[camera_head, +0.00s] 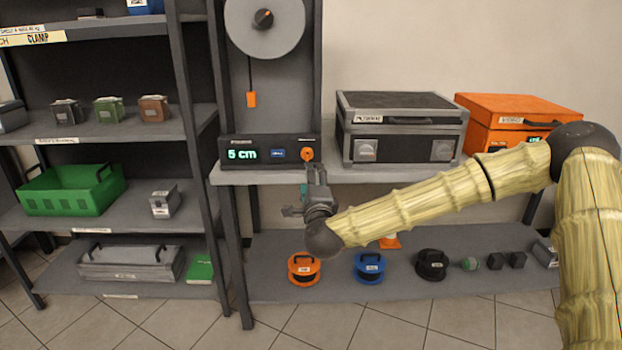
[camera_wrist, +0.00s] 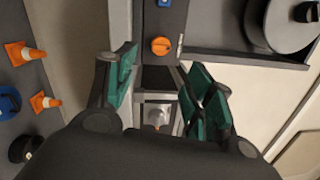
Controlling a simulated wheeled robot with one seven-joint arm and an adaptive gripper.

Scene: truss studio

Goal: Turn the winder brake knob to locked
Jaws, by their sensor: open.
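The winder stands on the middle shelf: a grey drum (camera_head: 265,30) with a dark hub above a black panel (camera_head: 230,150) showing "5 cm". An orange knob (camera_head: 307,154) sits at the panel's right end and appears to be the brake knob. The wrist view also shows this orange knob (camera_wrist: 160,46), ahead of the fingertips and apart from them. Its marks are too small to read. My gripper (camera_head: 316,177) is open and empty, just below and in front of the knob. In the wrist view its teal fingers (camera_wrist: 164,88) stand apart, with a silver latch visible between them.
An orange weight (camera_head: 251,99) hangs below the drum. A black case (camera_head: 400,128) with silver latches stands close right of the panel, beside an orange case (camera_head: 515,110). Reels and cones lie on the lower shelf (camera_head: 335,285).

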